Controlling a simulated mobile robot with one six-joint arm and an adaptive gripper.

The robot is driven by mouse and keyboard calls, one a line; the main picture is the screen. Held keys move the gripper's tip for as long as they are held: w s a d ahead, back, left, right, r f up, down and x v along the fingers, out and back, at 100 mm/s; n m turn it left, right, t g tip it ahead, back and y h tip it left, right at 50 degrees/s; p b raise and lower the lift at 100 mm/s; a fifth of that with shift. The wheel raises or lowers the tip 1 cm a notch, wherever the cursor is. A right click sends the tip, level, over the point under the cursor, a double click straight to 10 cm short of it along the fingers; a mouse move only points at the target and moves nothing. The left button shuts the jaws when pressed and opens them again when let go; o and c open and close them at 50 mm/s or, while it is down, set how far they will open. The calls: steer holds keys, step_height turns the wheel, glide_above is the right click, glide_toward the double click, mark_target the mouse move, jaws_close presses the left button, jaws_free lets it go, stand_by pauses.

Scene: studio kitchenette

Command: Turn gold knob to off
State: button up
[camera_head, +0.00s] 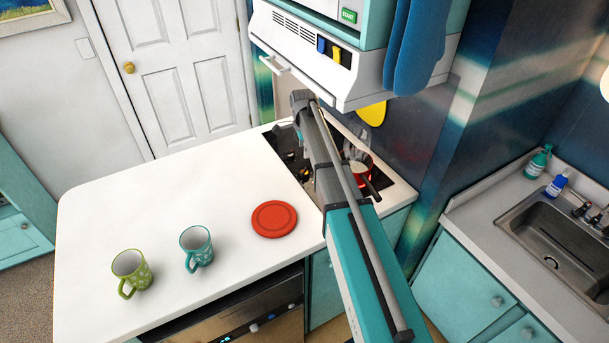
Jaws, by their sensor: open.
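The stove (273,141) is a dark cooktop set in the white counter, and my arm crosses over it. Small gold-coloured parts (290,157) show on the cooktop to the left of my arm. They are too small to tell which is the gold knob or how it is turned. My gripper (298,141) is open at the far end of my arm, over the cooktop's left part. It is small and mostly hidden by the arm. I cannot tell whether it touches a knob.
A red pot (365,166) with a dark handle stands on the cooktop's right side. A red disc (274,219), a teal mug (196,246) and a green mug (131,271) are on the white counter (110,205). A white hood (300,62) overhangs the stove.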

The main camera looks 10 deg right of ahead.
mark_target(304, 169)
steer(key=shift+s+f+b, duration=0.2)
steer(key=shift+f+b, duration=2.1)
steer(key=shift+f, duration=0.15)
steer(key=shift+s+f+b, duration=0.15)
steer(key=shift+f+b, duration=2.15)
steer(key=shift+f, duration=0.15)
steer(key=shift+c, duration=0.3)
steer(key=c, duration=1.1)
